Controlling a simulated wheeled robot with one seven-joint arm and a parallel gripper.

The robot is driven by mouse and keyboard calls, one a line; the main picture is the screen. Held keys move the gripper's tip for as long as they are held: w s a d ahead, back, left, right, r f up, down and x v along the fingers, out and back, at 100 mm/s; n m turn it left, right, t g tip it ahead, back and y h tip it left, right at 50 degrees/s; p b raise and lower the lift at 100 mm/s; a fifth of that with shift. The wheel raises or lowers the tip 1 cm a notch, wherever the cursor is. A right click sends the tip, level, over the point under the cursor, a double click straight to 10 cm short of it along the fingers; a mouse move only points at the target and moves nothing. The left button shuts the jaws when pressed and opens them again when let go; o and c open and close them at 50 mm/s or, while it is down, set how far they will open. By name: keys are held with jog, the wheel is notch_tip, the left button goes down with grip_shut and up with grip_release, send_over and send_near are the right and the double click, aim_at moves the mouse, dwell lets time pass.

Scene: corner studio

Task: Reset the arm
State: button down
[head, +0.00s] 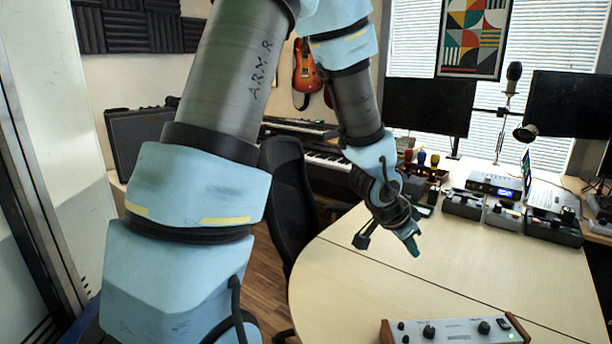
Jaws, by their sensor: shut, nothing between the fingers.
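My arm (222,75) rises from the lower left of the head view, bends at the top and comes down toward the desk. My gripper (412,244) points down over the left part of the wooden desk (400,290). Its fingers are together with nothing between them. It appears to be above the desk top and apart from it. A small dark part on my wrist (362,241) sticks out to the left of the gripper.
A grey control box (455,331) with knobs sits at the desk's front. Several devices, an open laptop (540,190), a microphone (512,78) and monitors (430,106) stand at the back. A black chair (287,195) is left of the desk. The desk's middle is clear.

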jog(key=w+a+r+n+y, duration=0.1)
jog(key=w+a+n+y, duration=0.25)
jog(key=a, duration=0.95)
jog(key=s+a+r+n+g+y, duration=0.1)
jog(key=s+a+n, duration=0.2)
jog(key=a, duration=0.6)
jog(key=s+a+r+n+g+y, duration=0.1)
jog(key=s+a+n, duration=0.3)
jog(key=a, duration=0.5)
jog(key=n, duration=0.2)
jog(key=shift+s+r+n, duration=0.15)
jog(key=shift+s+n, duration=0.1)
jog(key=shift+n, duration=0.1)
jog(key=shift+y, duration=0.25)
